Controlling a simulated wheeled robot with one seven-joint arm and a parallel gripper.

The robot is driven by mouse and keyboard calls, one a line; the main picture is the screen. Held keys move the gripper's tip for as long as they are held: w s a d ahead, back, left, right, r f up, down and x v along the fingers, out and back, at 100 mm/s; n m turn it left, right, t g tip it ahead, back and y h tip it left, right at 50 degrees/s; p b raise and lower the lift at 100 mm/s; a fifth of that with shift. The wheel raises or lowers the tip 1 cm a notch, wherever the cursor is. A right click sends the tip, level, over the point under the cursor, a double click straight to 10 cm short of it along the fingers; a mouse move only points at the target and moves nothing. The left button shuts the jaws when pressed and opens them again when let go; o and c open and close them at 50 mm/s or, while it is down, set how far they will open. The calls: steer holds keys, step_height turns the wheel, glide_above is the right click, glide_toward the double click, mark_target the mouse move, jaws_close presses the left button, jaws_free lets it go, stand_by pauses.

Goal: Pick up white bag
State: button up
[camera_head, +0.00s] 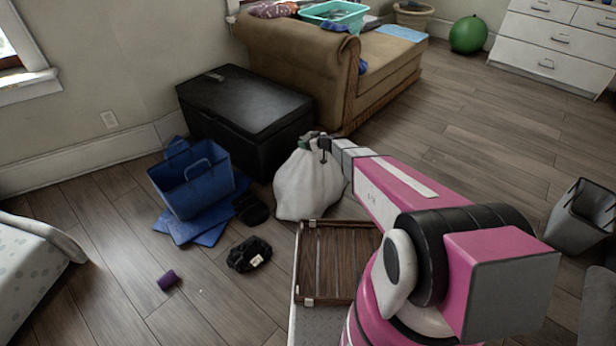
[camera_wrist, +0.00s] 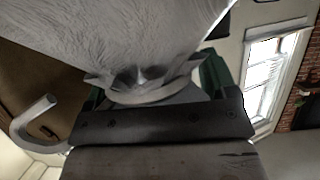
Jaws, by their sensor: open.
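The white bag (camera_head: 305,185) is a full, tied sack standing upright on the floor by the black chest. My gripper (camera_head: 318,142) is at the top of the bag, by its gathered neck. In the wrist view the white bag (camera_wrist: 130,40) fills the upper part of the picture, with its knotted top close in front of the gripper. The jaws are open, with green-tipped parts showing on either side of the bag's neck. Whether they touch it is not clear. The bag hides part of the jaws.
The black chest (camera_head: 245,112) stands behind the bag. A blue bin (camera_head: 192,185) is left of it, with a dark pouch (camera_head: 249,254) in front. A wooden slatted case (camera_head: 338,262) lies beside the bag. A brown sofa (camera_head: 300,58) stands behind. A grey bin (camera_head: 580,218) is right.

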steer(key=shift+c, duration=0.4)
jaws_close()
steer(key=shift+r, duration=0.1)
